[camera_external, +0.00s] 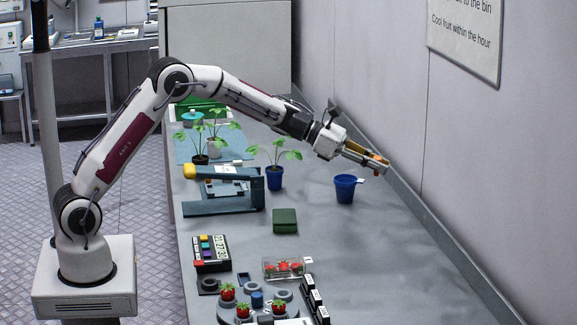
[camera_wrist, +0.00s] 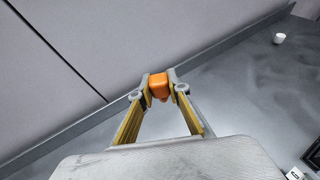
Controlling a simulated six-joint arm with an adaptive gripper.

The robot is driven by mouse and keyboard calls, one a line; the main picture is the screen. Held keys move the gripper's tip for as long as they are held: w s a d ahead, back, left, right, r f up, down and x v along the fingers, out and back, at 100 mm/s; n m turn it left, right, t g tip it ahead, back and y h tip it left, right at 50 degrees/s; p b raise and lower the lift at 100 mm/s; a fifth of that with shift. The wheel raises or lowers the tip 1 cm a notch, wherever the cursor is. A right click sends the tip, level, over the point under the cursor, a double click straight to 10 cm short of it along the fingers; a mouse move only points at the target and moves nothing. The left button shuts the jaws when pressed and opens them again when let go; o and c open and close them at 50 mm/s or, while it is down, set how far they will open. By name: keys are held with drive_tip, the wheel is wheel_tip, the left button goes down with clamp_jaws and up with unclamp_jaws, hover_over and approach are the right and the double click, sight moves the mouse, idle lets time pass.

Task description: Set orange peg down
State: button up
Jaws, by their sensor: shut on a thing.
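The orange peg (camera_wrist: 158,87) is a small orange block between my fingertips in the wrist view. My gripper (camera_wrist: 159,84) is shut on it. In the external view my gripper (camera_external: 382,166) reaches out to the right, close to the wall, and stays above the grey bench. A bit of orange (camera_external: 376,157) shows at the fingertips there. Most of the peg is hidden by the fingers in the external view.
A blue pot (camera_external: 345,190) with a white tag stands below and left of my gripper. A potted plant (camera_external: 275,177), a green block (camera_external: 285,221) and a clear box of strawberries (camera_external: 284,268) stand further left. The bench (camera_external: 400,265) is bare at the front right.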

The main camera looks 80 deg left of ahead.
sight(380, 157)
drive_tip(key=shift+r, duration=0.1)
wheel_tip(380, 157, up, 5)
drive_tip(key=shift+f, duration=0.15)
drive_tip(key=shift+w+d, duration=0.2)
drive_tip(key=shift+d, duration=0.15)
drive_tip(key=w+d+n+t+y, duration=0.1)
drive_tip(key=w+d+n+y, duration=0.45)
drive_tip(key=d, duration=0.65)
drive_tip(key=s+d+n+y, duration=0.4)
drive_tip(key=s+d+y, duration=0.15)
drive_tip(key=d, duration=0.55)
wheel_tip(380, 157, down, 13)
drive_tip(key=shift+s+g, duration=0.15)
drive_tip(key=shift+g, duration=0.15)
drive_tip(key=shift+d, duration=0.1)
